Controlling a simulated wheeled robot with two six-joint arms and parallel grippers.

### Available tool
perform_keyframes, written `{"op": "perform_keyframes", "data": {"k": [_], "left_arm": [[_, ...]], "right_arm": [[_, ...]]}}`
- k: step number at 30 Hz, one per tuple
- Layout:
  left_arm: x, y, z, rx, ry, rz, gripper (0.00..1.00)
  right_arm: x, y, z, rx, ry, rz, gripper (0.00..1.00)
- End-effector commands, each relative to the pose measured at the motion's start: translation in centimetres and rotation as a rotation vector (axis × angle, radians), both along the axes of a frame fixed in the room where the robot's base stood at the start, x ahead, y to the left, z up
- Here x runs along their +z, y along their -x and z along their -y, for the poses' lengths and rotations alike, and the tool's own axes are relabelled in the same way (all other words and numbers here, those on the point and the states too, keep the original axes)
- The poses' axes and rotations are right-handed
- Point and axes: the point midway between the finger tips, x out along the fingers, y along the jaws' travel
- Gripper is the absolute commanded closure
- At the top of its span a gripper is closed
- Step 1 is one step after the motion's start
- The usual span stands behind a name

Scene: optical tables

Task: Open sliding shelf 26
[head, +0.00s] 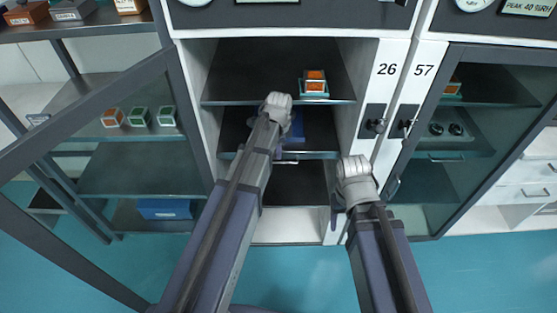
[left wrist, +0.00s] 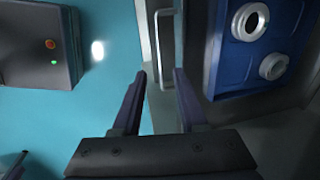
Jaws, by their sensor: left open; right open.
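Cabinet 26 (head: 371,95), with its number on a white side panel, stands open in front of me. Its middle shelf (head: 317,142) carries a blue box (head: 293,128), mostly behind my left arm. A pale handle (head: 286,163) shows at that shelf's front edge. In the left wrist view the handle (left wrist: 166,40) is a light bar beside the blue box (left wrist: 262,45) with two round fittings. My left gripper (left wrist: 160,74) is open, a finger on each side of the bar's near end; contact cannot be told. My right gripper (head: 356,180) is at the cabinet's lower right, its fingertips unclear.
The upper shelf (head: 230,88) holds an orange-and-teal block (head: 314,82). A glass door (head: 185,120) with a dark frame stands at the left. Cabinet 57 (head: 424,90), with a glass front, is at the right. The teal floor (head: 300,270) in front looks clear.

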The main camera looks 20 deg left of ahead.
Motion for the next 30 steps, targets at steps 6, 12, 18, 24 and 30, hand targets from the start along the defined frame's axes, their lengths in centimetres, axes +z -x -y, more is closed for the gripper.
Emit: {"op": "perform_keyframes", "data": {"k": [6,12,18,24,30], "left_arm": [[-2.7,-0.4,-0.1,0.001,0.000,0.000,0.58],[-5.3,-0.9,-0.2,0.001,0.000,0.000,0.58],[-6.9,-1.2,-0.3,0.001,0.000,0.000,0.58],[-7.0,-1.3,-0.4,0.001,0.000,0.000,0.58],[-7.0,-1.3,-0.4,0.001,0.000,0.000,0.65]], "right_arm": [[-2.7,0.0,0.0,0.000,0.000,0.000,0.36],[-5.3,0.0,0.0,0.000,0.000,0.000,0.36],[-6.9,0.0,0.0,0.000,0.000,0.000,0.36],[-7.0,0.0,0.0,0.000,0.000,0.000,0.36],[-7.0,0.0,0.0,0.000,0.000,0.000,0.36]]}}
